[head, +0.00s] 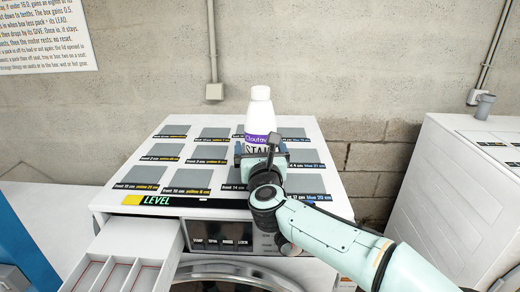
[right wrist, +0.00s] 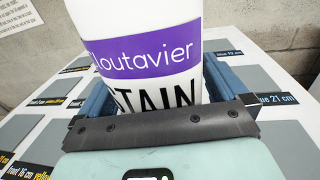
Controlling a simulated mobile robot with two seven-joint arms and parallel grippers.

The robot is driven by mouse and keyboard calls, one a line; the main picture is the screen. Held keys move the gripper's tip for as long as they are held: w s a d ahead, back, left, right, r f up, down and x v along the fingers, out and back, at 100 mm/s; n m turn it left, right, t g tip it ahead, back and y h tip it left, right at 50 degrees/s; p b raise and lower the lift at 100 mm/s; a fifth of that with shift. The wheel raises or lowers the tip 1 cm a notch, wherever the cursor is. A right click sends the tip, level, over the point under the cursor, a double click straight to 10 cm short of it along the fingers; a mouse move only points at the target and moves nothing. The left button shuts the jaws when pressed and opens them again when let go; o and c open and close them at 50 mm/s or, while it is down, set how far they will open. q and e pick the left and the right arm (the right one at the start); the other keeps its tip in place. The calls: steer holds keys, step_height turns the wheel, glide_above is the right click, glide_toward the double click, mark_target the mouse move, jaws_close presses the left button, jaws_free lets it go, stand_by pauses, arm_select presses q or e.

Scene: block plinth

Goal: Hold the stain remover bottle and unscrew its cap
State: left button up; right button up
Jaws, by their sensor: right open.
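The stain remover bottle (head: 257,125) is white with a purple label band and stands upright on top of the white machine, in the head view. Its white cap (head: 260,93) is on its top. My right gripper (head: 262,156) is low at the front of the bottle. In the right wrist view the bottle (right wrist: 150,50) fills the middle, with the blue fingers of the open right gripper (right wrist: 158,92) on either side of it. The bottle's base is hidden behind the gripper, and its cap is outside the wrist view. My left gripper is not in view.
The white machine's top (head: 225,137) carries several grey labelled squares. An open, divided drawer (head: 130,262) juts out at front left, beside a control panel (head: 222,236). Another white machine (head: 455,190) stands at right. A concrete wall is behind.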

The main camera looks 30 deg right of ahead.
steer(key=v, duration=1.1)
steer(key=shift+r, duration=0.1)
steer(key=shift+s+a, duration=0.25)
steer(key=shift+s, duration=0.2)
